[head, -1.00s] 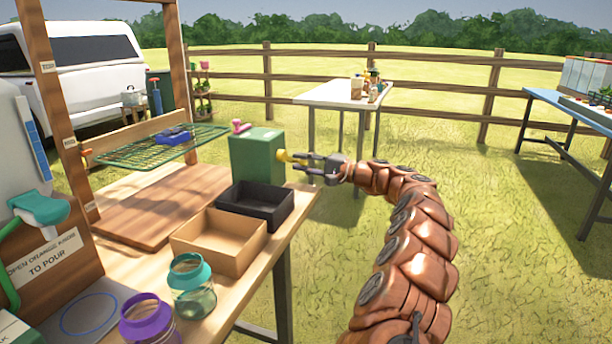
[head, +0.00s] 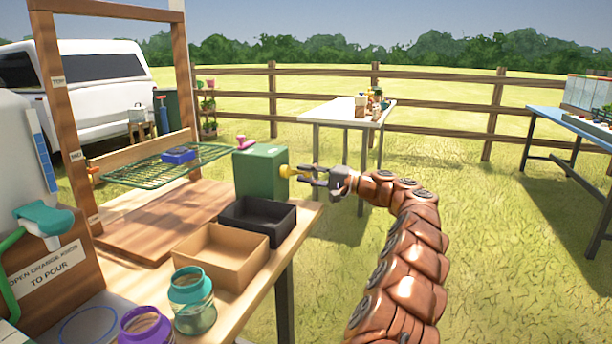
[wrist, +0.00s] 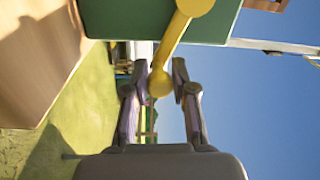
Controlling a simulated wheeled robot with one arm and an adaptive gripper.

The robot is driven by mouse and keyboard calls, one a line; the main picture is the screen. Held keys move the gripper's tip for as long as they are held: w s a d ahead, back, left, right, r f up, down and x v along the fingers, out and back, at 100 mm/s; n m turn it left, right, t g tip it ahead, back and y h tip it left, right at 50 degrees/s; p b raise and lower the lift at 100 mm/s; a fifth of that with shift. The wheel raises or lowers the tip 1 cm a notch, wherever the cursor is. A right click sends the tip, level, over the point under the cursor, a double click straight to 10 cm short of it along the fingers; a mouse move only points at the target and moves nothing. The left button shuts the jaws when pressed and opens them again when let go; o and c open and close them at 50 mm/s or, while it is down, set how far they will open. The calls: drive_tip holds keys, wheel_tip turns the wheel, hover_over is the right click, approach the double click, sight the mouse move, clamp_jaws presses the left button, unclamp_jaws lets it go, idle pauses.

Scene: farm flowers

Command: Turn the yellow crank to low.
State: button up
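The yellow crank (head: 287,171) sticks out from the right side of a green box (head: 262,173) at the far end of the wooden bench. In the wrist view, the crank's arm (wrist: 173,38) runs from a round hub on the green box to a rounded knob (wrist: 160,83). My gripper (head: 309,175) is just right of the crank in the head view. In the wrist view, my gripper (wrist: 160,68) is open, with one finger on each side of the knob and gaps visible on both sides. No low marking is readable.
A black tray (head: 235,226) and a cardboard box (head: 212,279) stand on the bench before the green box. Jars with teal (head: 191,283) and purple (head: 144,320) rims are nearer. A green wire rack (head: 215,152) is left.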

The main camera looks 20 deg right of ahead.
drive_tip(key=shift+o, duration=0.5)
drive_tip(key=v, duration=1.2)
